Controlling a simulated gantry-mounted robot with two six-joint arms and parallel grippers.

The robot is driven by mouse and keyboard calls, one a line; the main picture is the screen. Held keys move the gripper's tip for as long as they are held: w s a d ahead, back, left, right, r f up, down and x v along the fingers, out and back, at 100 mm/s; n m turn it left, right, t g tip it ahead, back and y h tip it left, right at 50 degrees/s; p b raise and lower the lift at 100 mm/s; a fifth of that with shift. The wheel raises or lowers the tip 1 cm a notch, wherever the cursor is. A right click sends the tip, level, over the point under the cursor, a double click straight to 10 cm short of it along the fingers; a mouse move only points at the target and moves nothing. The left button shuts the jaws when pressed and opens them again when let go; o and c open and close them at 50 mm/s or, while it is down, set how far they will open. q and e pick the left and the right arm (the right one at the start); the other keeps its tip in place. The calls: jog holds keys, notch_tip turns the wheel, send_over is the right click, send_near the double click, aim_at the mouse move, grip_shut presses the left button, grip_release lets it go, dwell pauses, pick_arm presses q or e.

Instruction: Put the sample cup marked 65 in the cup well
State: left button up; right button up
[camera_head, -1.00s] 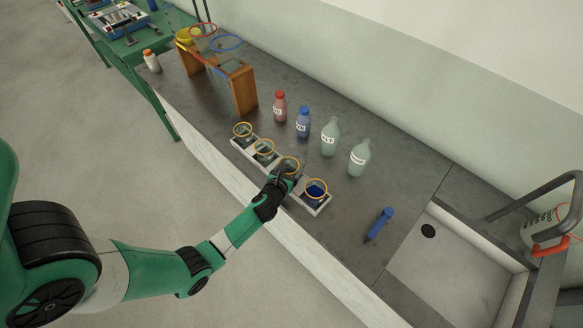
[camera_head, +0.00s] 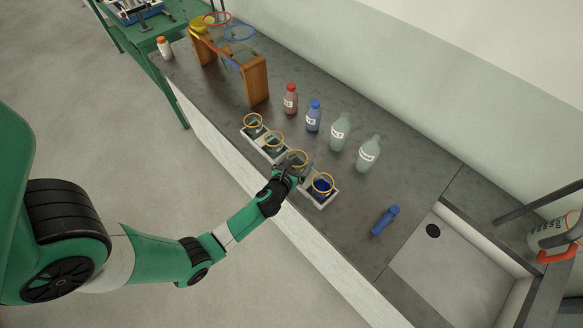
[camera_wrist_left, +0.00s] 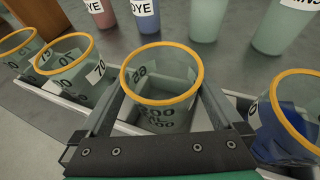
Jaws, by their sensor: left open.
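Several clear cups with orange rims stand in a row in a white divided tray (camera_head: 262,153). My left gripper (camera_wrist_left: 160,115) is open, with its fingers on either side of the third cup (camera_wrist_left: 163,76). In the head view this cup (camera_head: 297,158) is partly hidden by the gripper. The end cup (camera_head: 322,184) holds something dark blue. I cannot tell which cup is marked 65, nor pick out the cup well.
Behind the tray stand a red bottle (camera_head: 290,99), a blue bottle (camera_head: 313,116) and two pale green bottles (camera_head: 339,133). A wooden-sided stand (camera_head: 256,80) with coloured rings is at upper left. A blue tool (camera_head: 385,219) lies before the sink (camera_head: 445,270).

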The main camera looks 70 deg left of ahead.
pick_arm(q)
jog(key=p+v, duration=0.2)
jog(key=v, duration=0.8)
jog(key=shift+d+r, duration=0.2)
jog(key=shift+d, duration=0.05)
